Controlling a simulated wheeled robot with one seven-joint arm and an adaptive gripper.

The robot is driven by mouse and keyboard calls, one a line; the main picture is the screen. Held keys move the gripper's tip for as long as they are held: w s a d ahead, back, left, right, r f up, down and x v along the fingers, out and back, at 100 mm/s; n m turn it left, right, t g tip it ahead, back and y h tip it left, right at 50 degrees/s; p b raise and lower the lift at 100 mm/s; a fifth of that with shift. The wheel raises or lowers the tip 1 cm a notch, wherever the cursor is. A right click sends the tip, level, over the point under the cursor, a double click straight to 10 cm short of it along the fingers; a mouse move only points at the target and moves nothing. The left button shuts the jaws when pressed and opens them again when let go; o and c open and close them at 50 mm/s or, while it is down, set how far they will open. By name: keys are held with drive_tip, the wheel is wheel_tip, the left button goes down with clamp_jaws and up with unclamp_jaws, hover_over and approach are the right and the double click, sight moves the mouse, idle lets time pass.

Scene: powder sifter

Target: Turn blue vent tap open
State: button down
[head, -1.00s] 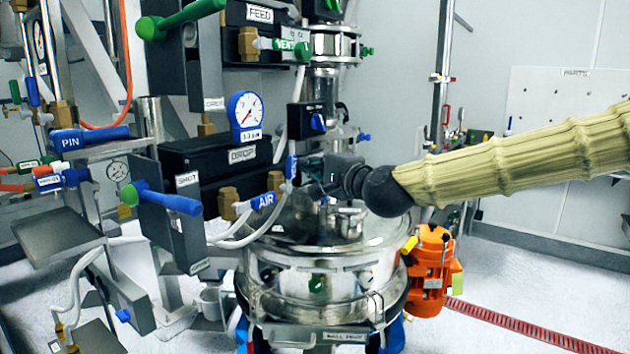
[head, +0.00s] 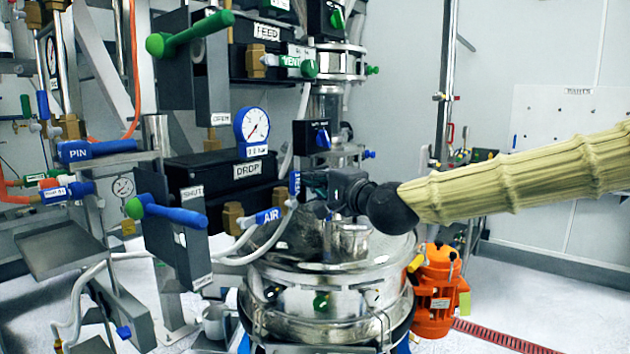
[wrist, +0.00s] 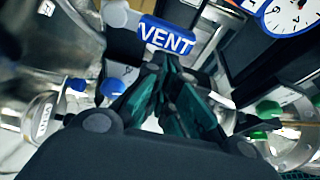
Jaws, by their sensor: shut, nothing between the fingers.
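The blue vent tap handle (head: 295,184) stands upright in the head view, just right of the blue AIR handle (head: 269,215). In the wrist view the blue vent tap (wrist: 168,36) shows its white VENT lettering right in front of the fingertips. My gripper (head: 311,183) is beside the tap on its right, above the steel sifter lid. In the wrist view my gripper (wrist: 163,62) has its dark green fingers together with nothing between them. The fingertips are at the lower edge of the handle; I cannot tell whether they touch it.
A pressure gauge (head: 252,126) and the black DROP box (head: 230,170) are behind and left. The steel sifter (head: 325,290) stands below my gripper, with an orange motor (head: 436,290) at its right. The floor at right is open.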

drive_tip(key=s+d+b, duration=0.2)
drive_tip(key=s+d, duration=0.3)
drive_tip(key=d, duration=0.3)
wheel_tip(320, 180, down, 25)
drive_tip(key=a+n+g+h, duration=0.2)
drive_tip(key=g+h, duration=0.1)
drive_tip(key=g, duration=0.1)
drive_tip(key=s+d+f+n+g+h+p, duration=0.15)
drive_tip(key=s+f, duration=0.25)
drive_tip(key=f, duration=0.7)
drive_tip(key=s+d+f+g+h, duration=0.15)
drive_tip(key=s+f, duration=0.25)
drive_tip(key=f, duration=0.8)
drive_tip(key=s+d+f+n+g+h, duration=0.1)
drive_tip(key=s+d+f+n+g, duration=0.15)
drive_tip(key=s+f, duration=0.6)
drive_tip(key=s+d+f+n+g+h, duration=0.1)
drive_tip(key=s+d+f+g, duration=0.15)
drive_tip(key=s+f, duration=0.55)
drive_tip(key=s+d+f+n+g+h, duration=0.1)
drive_tip(key=s+d+f, duration=0.3)
drive_tip(key=s, duration=0.5)
drive_tip(key=s+d+f+n+g+h, duration=0.1)
drive_tip(key=s+d+f+n+g, duration=0.1)
drive_tip(key=s+d+f, duration=0.3)
drive_tip(key=s+p, duration=0.1)
drive_tip(key=s, duration=0.3)
drive_tip(key=shift+d+f, duration=0.15)
drive_tip(key=shift+f, duration=0.15)
